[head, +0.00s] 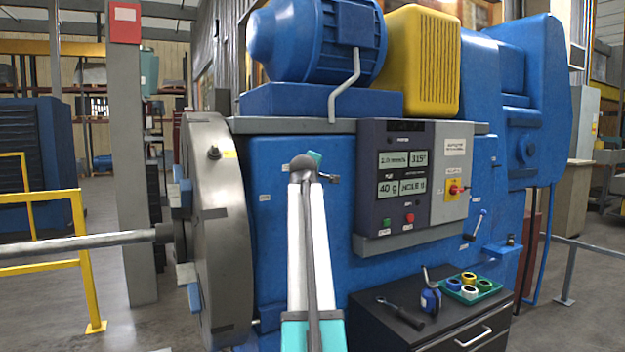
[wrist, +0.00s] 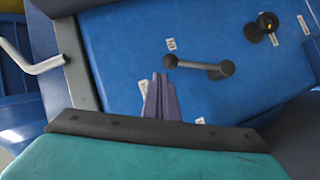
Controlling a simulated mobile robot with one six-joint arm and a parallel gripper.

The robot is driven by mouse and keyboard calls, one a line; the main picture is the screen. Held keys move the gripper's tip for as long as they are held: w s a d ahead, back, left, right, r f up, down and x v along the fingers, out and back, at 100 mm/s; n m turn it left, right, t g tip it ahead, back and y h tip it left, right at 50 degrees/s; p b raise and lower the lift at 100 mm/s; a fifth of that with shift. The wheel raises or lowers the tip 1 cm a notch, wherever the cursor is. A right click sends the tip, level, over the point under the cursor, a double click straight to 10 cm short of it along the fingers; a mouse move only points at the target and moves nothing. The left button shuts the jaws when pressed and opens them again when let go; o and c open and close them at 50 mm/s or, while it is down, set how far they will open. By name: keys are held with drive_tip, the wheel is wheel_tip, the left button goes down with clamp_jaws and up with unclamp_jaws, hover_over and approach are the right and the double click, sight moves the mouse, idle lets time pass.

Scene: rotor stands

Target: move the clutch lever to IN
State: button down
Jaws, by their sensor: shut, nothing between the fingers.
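The clutch lever (wrist: 200,66), as I take it, is a short grey bar with dark round ends on the machine's blue face. In the wrist view it lies nearly level, with small white labels around it; their lettering is too small to read. My gripper (wrist: 160,78) is shut and empty. Its fingertips appear close to the lever's left end, just below it in the picture; I cannot tell whether they touch. In the head view my arm covers most of this spot.
A dark knob (wrist: 262,27) sits farther right on the same face. In the head view, a control panel (head: 412,185) is right of my arm, and a large grey disc (head: 222,230) is to the left. A dark cabinet (head: 375,320) with tools stands lower right.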

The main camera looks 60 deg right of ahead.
drive_tip(key=shift+p+v, duration=0.4)
drive_tip(key=shift+v, duration=1.45)
drive_tip(key=shift+s+d+r, duration=0.15)
